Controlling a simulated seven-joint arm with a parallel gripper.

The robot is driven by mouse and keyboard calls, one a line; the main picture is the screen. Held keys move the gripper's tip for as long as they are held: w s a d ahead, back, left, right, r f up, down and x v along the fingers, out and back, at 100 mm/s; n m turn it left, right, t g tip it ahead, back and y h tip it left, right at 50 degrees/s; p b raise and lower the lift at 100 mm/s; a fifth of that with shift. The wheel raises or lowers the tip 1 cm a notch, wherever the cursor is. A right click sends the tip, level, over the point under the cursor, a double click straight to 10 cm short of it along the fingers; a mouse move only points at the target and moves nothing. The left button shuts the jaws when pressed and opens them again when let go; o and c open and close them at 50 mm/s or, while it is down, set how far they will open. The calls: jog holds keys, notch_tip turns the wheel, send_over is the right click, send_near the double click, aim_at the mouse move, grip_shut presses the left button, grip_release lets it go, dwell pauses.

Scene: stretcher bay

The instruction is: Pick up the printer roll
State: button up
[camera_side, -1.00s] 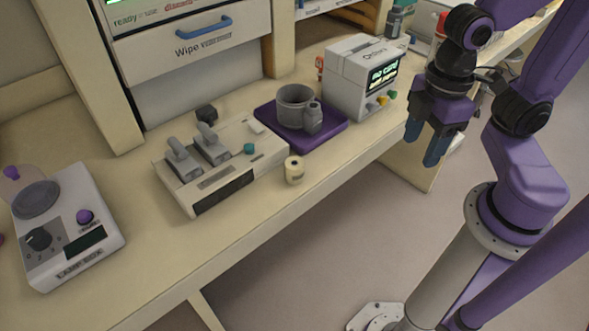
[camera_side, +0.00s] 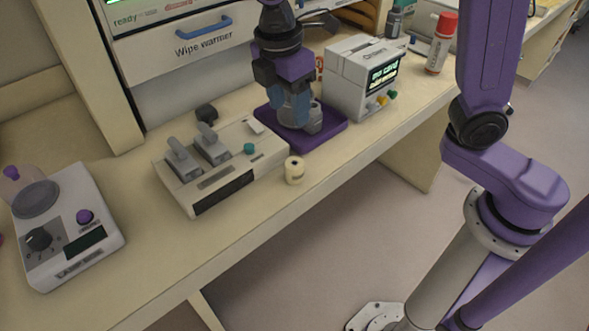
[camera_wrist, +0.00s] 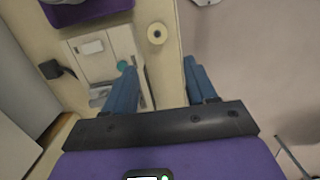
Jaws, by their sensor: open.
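The printer roll (camera_side: 294,170) is a small cream cylinder with a dark core. It stands upright near the front edge of the counter, just right of the defibrillator-like grey device. In the wrist view the roll (camera_wrist: 157,33) shows from above at the top, ahead of the fingers. My gripper (camera_side: 289,112) hangs above the purple tray, behind the roll in the side view and apart from it. In the wrist view my gripper (camera_wrist: 163,85) has its blue fingers spread apart with nothing between them.
The purple tray (camera_side: 334,131) carries grey items partly hidden by my gripper. A cream device with paddles (camera_side: 220,160) stands left of the roll. A monitor box (camera_side: 360,78) and a red-capped bottle (camera_side: 440,43) stand to the right. Bare counter lies in front of the device.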

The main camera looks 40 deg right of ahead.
aim_at(294, 163)
jog(key=f, duration=0.5)
jog(key=d+f, duration=0.1)
jog(key=f, duration=0.5)
jog(key=d+f, duration=0.1)
jog(key=f, duration=0.5)
jog(key=shift+w+f, duration=0.15)
jog(key=shift+w, duration=0.15)
jog(key=shift+c, duration=0.3)
jog(key=c, duration=0.8)
